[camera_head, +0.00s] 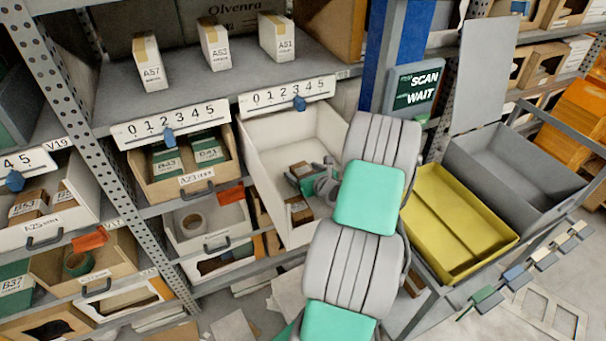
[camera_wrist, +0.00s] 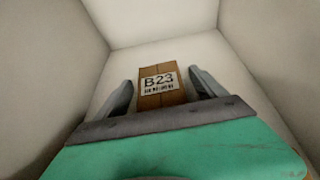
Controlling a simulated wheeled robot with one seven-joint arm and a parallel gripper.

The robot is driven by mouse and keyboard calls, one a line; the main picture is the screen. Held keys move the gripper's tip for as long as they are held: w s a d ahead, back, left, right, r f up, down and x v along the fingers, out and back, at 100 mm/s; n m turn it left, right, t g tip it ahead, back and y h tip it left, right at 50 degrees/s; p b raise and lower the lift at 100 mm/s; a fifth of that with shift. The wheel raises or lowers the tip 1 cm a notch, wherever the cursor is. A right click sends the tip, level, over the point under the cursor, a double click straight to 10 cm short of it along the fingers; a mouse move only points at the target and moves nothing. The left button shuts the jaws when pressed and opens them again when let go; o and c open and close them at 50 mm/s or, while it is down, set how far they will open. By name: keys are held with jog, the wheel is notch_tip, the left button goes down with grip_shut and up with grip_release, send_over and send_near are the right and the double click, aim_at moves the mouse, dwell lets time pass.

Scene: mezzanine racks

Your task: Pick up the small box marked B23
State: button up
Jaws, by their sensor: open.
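The small brown box marked B23 (camera_wrist: 158,99) lies on the floor of a deep white bin, its label facing up in the wrist view. My gripper (camera_wrist: 160,78) is open, with one finger to each side of the box and visible gaps between. In the head view my gripper (camera_head: 306,188) reaches down inside the white bin (camera_head: 279,131).
The bin's walls rise close around my gripper. A drawer with boxes B43 and B41 (camera_head: 193,183) sits to the left. Boxes A57, A53 and A51 (camera_head: 277,38) stand on the shelf above. A yellow tray (camera_head: 452,230) and an empty grey tray (camera_head: 512,170) are at the right.

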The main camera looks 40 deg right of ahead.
jog(key=shift+c, duration=0.6)
jog(key=c, duration=1.4)
